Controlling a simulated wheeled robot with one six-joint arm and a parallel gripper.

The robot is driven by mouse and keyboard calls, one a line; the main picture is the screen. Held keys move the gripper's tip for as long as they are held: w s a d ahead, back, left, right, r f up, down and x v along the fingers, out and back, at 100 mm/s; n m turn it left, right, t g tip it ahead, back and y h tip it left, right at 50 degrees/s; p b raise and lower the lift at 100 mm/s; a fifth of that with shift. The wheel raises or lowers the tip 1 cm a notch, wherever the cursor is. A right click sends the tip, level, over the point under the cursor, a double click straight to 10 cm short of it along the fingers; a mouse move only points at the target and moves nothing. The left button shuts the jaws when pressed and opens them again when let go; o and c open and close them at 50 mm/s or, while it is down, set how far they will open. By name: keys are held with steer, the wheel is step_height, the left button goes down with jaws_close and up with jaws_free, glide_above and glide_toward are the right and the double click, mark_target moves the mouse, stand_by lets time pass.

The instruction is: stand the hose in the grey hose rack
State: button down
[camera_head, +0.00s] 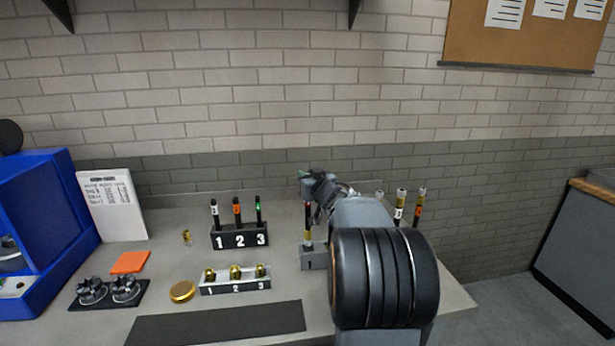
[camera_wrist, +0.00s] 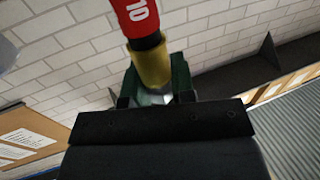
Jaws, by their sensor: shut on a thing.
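The hose (camera_head: 307,223) is black with a red band and a brass-coloured lower end. It hangs roughly upright below my gripper (camera_head: 307,187). Its lower end is right at the top of the grey hose rack (camera_head: 312,259), a small grey block on the bench; I cannot tell whether it is inside or just above. In the wrist view, the hose (camera_wrist: 137,18) shows a red label with "10" and a brass end, close at the jaws (camera_wrist: 156,97). My gripper is shut on the hose. My arm covers the bench to the right of the rack.
A black rack (camera_head: 240,238) numbered 1 to 3 holds three hoses to the left. A pale rack (camera_head: 236,285) with brass fittings stands in front of it. More upright hoses (camera_head: 399,207) show behind my arm.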

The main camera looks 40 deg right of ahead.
steer(key=shift+s+a+r, duration=0.1)
steer(key=shift+s, duration=0.2)
stand_by(1.0)
steer(key=shift+f, duration=0.25)
stand_by(0.7)
step_height(320, 180, down, 7)
steer(key=b, duration=0.5)
steer(key=shift+r, duration=0.1)
stand_by(1.2)
steer(key=c, duration=0.9)
jaws_free()
steer(key=shift+o, duration=0.2)
steer(key=s+a, duration=0.2)
steer(key=s, duration=1.1)
steer(key=shift+s+b, duration=0.3)
